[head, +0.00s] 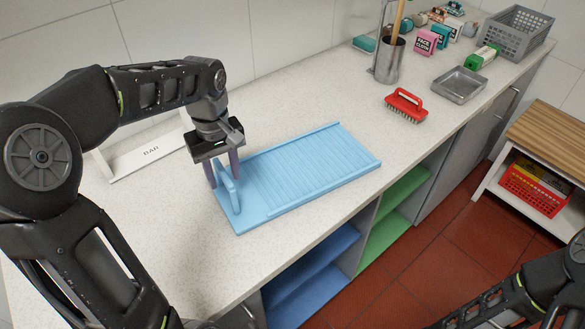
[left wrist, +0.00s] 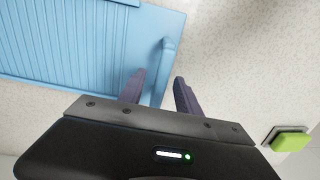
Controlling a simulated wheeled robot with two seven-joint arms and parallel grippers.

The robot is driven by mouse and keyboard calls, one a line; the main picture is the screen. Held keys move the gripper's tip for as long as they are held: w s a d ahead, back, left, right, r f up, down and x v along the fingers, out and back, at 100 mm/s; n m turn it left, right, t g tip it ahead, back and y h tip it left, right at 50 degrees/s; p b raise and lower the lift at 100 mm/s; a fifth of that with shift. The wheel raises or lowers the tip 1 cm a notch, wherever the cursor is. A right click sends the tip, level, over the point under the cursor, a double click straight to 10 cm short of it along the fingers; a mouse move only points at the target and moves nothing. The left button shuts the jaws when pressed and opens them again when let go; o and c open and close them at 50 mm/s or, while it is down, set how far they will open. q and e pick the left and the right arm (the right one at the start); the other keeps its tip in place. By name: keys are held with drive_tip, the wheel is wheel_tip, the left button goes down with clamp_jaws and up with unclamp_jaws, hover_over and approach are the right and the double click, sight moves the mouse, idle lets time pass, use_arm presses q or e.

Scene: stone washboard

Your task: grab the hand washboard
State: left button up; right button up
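The light blue hand washboard (head: 310,170) lies flat on the counter, its ribbed face up and its raised handle at the near left end. It also shows in the left wrist view (left wrist: 80,40). My left gripper (head: 223,174) points down over the handle end, fingers apart. In the left wrist view, the fingers of the gripper (left wrist: 159,84) stand on either side of the handle (left wrist: 168,58), with a visible gap on the outer side. The handle's lower part is partly hidden there. My right arm shows at the lower right, its gripper out of frame.
A white stand marked BAR (head: 150,153) is behind my left gripper. A red brush (head: 405,104), a metal tray (head: 460,85), a metal cup (head: 390,62) and a grey crate (head: 517,32) stand farther right. A green block (left wrist: 290,141) shows at right in the wrist view.

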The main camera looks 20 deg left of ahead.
use_arm(q)
drive_tip(key=shift+f, duration=0.25)
idle(0.4)
clamp_jaws()
idle(1.3)
